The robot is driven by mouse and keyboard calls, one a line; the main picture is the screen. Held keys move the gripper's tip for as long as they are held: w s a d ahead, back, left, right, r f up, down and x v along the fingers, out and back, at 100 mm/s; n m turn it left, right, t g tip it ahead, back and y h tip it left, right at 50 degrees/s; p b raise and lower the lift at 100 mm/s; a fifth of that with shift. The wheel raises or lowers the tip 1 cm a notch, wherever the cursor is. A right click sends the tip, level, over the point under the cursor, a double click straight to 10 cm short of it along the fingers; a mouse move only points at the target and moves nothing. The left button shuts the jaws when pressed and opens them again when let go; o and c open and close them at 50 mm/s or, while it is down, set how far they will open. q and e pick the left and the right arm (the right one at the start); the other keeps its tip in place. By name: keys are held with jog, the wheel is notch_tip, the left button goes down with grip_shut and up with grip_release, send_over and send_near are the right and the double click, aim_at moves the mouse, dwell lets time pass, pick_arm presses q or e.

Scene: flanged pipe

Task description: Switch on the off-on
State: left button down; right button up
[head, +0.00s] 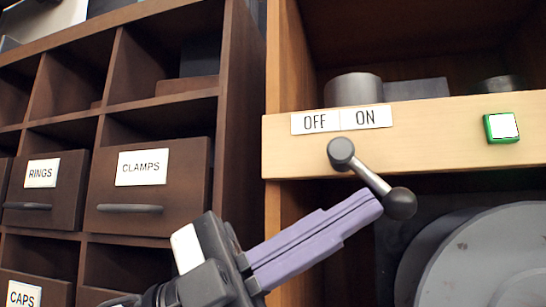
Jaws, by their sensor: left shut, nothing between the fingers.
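The off-on switch is a grey lever (371,178) with a round pivot and a dark ball knob, on the front of a light wooden shelf edge. The lever slants down to the right from its pivot, its knob low and right. Above the pivot are a white OFF label (315,122) on the left and an ON label (366,117) on the right. My left gripper (375,203) is shut and empty, its purple fingers reaching up right. Its fingertips are beside the lever's lower end, just left of the knob; I cannot tell whether they touch. My right gripper is not in view.
A green-framed white button (502,127) sits on the shelf edge at the right. Large grey flange discs (470,265) stand below the shelf. A dark cabinet at left has drawers labelled RINGS (43,190), CLAMPS (150,190) and CAPS. Grey parts (353,90) lie on the shelf.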

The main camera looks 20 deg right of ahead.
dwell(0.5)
pick_arm(q)
jog(key=b+v, duration=0.2)
jog(key=v, duration=1.1)
jog(key=shift+a+f, duration=0.3)
jog(key=shift+f, duration=0.1)
